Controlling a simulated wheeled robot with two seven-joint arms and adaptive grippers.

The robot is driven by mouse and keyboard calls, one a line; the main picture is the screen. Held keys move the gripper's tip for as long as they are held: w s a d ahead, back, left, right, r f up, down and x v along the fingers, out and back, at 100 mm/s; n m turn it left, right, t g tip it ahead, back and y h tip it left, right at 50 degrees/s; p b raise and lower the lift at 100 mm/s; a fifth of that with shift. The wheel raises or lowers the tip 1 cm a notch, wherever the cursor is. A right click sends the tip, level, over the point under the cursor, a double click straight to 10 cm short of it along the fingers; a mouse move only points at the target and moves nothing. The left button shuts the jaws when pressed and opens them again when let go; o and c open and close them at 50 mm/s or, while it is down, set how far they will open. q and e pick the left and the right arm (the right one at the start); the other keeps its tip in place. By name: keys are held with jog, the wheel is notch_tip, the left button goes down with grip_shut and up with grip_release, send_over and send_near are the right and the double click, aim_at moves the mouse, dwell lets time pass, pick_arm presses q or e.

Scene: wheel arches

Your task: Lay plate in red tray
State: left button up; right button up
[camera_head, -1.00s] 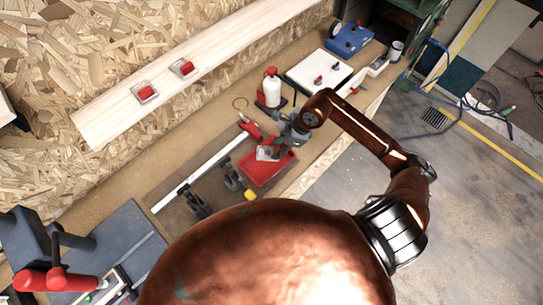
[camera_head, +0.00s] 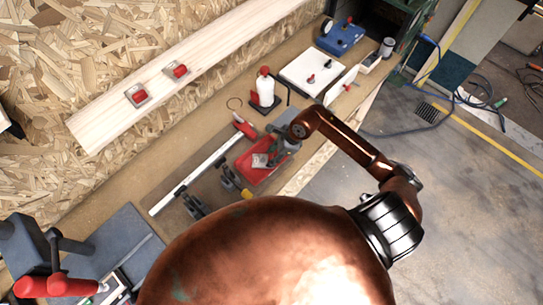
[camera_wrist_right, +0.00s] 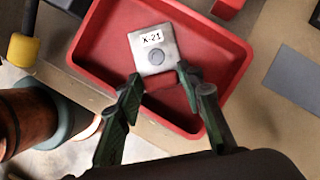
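The plate (camera_wrist_right: 152,47) is a pale metal square with a "X-21" label, a grey round knob and a red grip at its near edge. It shows over the red tray (camera_wrist_right: 95,40), inside its rim, in the right wrist view. My right gripper (camera_wrist_right: 161,78) has its green fingers on both sides of the red grip, seemingly touching it. In the head view the plate (camera_head: 260,160) is small at the red tray (camera_head: 253,179), beside my right gripper (camera_head: 280,152). Whether the plate rests on the tray floor is unclear. My left gripper is not in view.
A metal rail (camera_head: 205,165) and black clamps (camera_head: 195,205) lie left of the tray. A white bottle (camera_head: 265,88), white board (camera_head: 308,74) and blue box (camera_head: 341,38) stand farther along the bench. A yellow knob (camera_wrist_right: 23,49) is near the tray.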

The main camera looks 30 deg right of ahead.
jog(key=shift+o, duration=0.3)
jog(key=shift+r, duration=0.1)
jog(key=b+v, duration=0.2)
jog(key=v, duration=1)
jog(key=shift+a, duration=0.1)
